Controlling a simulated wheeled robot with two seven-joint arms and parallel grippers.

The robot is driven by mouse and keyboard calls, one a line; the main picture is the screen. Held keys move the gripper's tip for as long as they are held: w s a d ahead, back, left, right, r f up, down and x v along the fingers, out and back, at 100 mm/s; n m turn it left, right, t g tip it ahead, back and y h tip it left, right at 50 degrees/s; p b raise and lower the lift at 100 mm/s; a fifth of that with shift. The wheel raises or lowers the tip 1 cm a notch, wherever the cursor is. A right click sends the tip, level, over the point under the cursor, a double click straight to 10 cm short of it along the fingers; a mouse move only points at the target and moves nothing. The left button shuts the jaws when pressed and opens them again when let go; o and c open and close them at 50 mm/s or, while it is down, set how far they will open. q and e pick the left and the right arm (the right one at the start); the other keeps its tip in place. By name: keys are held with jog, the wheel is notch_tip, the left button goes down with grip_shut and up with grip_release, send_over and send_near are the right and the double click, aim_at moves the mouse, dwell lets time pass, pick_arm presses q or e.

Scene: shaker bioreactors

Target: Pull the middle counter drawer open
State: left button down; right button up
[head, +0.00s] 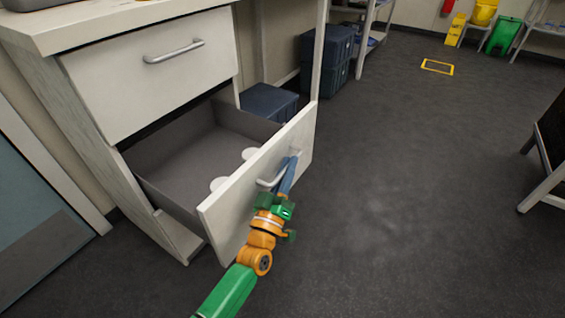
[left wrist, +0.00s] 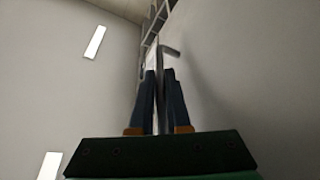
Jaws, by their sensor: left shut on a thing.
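The middle counter drawer (head: 255,180) is pulled well out of the white counter cabinet, and its grey inside shows. My left gripper (head: 288,172), blue-fingered on a green and orange arm, is shut on the handle. In the left wrist view the two fingers (left wrist: 159,100) are close together, with part of the handle (left wrist: 170,50) showing beyond their tips. My right gripper is not in view.
A closed drawer (head: 150,85) sits above, under the countertop (head: 100,22). Dark blue boxes (head: 268,102) stand behind the open drawer. The dark floor (head: 410,190) to the right is clear up to a dark board on a light frame (head: 540,180).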

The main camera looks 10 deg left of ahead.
pick_arm(q)
jog(key=shift+s+d, duration=0.15)
jog(key=shift+d, duration=0.2)
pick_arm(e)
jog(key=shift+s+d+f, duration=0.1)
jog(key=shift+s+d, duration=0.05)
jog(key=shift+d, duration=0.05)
pick_arm(q)
jog(key=c, duration=1.2)
grip_release()
jog(key=shift+o, duration=0.2)
jog(key=p+v, duration=0.1)
jog(key=v, duration=0.6)
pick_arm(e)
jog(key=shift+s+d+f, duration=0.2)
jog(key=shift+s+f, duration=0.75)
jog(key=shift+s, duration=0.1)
